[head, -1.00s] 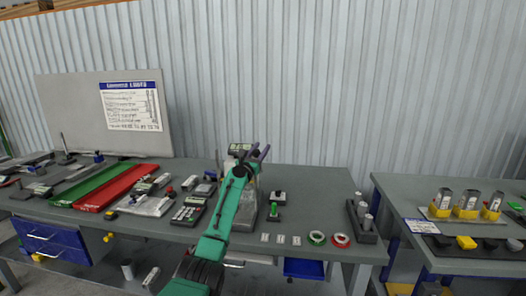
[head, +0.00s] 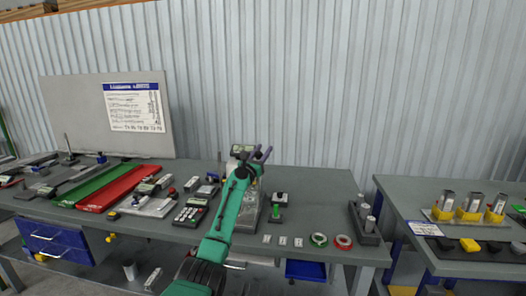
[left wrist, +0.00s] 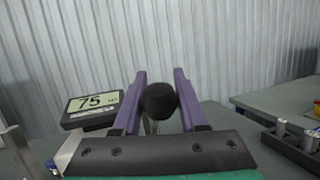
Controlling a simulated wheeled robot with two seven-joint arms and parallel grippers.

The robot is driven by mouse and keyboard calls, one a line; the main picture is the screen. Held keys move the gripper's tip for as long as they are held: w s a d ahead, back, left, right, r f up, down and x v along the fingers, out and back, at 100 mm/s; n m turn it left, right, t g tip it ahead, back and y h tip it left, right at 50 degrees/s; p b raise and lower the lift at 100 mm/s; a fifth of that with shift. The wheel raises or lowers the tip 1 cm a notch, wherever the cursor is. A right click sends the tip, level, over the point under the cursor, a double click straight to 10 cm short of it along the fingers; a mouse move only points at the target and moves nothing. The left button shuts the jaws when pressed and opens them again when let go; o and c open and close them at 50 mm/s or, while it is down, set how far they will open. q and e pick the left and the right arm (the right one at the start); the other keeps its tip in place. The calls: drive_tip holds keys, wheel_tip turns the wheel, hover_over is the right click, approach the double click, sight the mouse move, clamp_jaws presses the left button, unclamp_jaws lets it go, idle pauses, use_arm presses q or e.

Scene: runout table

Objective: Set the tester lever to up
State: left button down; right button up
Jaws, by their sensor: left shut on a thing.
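The tester stands near the back of the table, mostly behind my left arm in the head view. Its small display (head: 242,150) shows above the arm, and in the left wrist view the display (left wrist: 93,103) reads 75. My left gripper (head: 263,153) is over the tester. In the left wrist view its purple fingers (left wrist: 160,82) are shut on the lever's round black knob (left wrist: 158,101). A bit of the thin rod shows under the knob. The rest of the lever is hidden, and I cannot tell its angle. My right gripper is not in view.
Right of the tester stand a small device with a green part (head: 277,209), a green tape roll (head: 319,240), a red tape roll (head: 343,242) and a dark holder with cylinders (head: 364,222). A keypad device (head: 190,212) and a red tray (head: 120,187) lie left.

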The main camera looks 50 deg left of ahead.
use_arm(q)
drive_tip(key=shift+f, duration=0.4)
drive_tip(key=c, duration=0.8)
unclamp_jaws()
drive_tip(key=o, duration=0.3)
drive_tip(key=shift+w+a+f, duration=0.1)
drive_tip(key=shift+w+a, duration=0.1)
drive_tip(key=p+v, duration=0.2)
drive_tip(key=v, duration=0.2)
drive_tip(key=shift+s+f+p, duration=0.1)
drive_tip(key=shift+s+p, duration=0.1)
drive_tip(key=shift+p, duration=0.1)
drive_tip(key=b+v, duration=0.1)
drive_tip(key=v, duration=0.8)
drive_tip(key=shift+s+f, duration=0.2)
drive_tip(key=shift+s, duration=0.15)
